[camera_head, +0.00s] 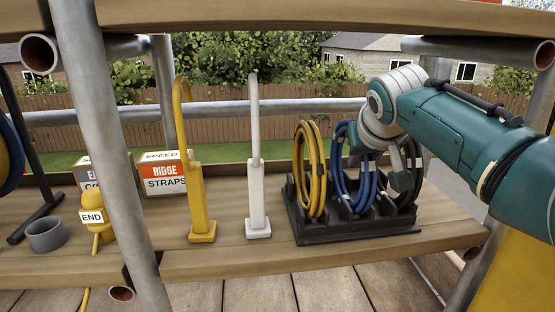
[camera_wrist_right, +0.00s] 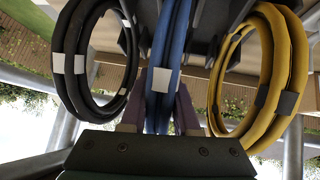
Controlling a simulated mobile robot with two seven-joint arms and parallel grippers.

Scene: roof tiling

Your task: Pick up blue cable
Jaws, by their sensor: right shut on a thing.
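The blue cable (camera_head: 345,175) is a coiled loop standing in the black rack (camera_head: 355,233), between a yellow cable (camera_head: 311,165) on the left and a black cable on the right. My right gripper (camera_head: 358,156) comes from the right, its hand above and behind the rack. In the right wrist view the gripper (camera_wrist_right: 160,115) is shut on the blue cable (camera_wrist_right: 166,75), with a purple finger on each side of it. The yellow cable (camera_wrist_right: 265,85) and the black cable (camera_wrist_right: 72,65) hang beside it, apart from the fingers. My left gripper is not in view.
A white hooked stand (camera_head: 256,180) and a yellow hooked stand (camera_head: 197,185) are left of the rack. Scaffold poles (camera_head: 95,130) frame the wooden shelf.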

